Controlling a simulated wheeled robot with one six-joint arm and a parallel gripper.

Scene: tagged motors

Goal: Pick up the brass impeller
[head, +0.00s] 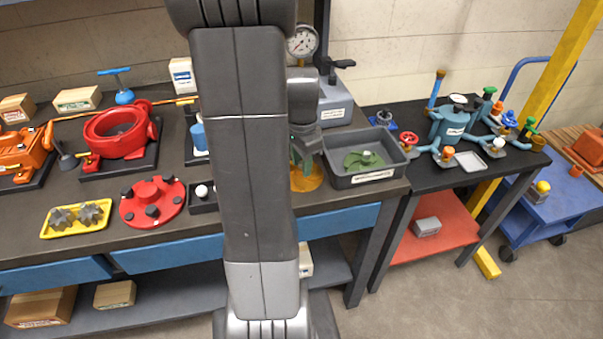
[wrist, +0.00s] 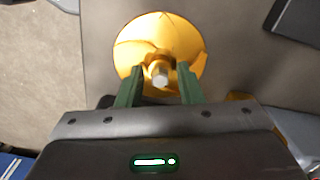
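The brass impeller (wrist: 137,45) is a round golden disc with curved vanes and a pale hub on top, seen from above in the wrist view. In the head view the brass impeller (head: 311,180) lies on the dark bench, partly hidden behind my arm and gripper. My gripper (wrist: 159,82) has its two green fingers on either side of the hub, with a gap showing between them and the hub. In the head view my gripper (head: 302,158) points down over the impeller. I cannot tell the exact fingertip height.
A grey tray (head: 385,175) with a green impeller (head: 362,160) stands just right of my gripper. A small dark block with a white knob (head: 201,191) and a red flange (head: 150,203) lie to the left. A yellow tray (head: 50,229) holds grey impellers. A pressure gauge (head: 303,41) stands behind.

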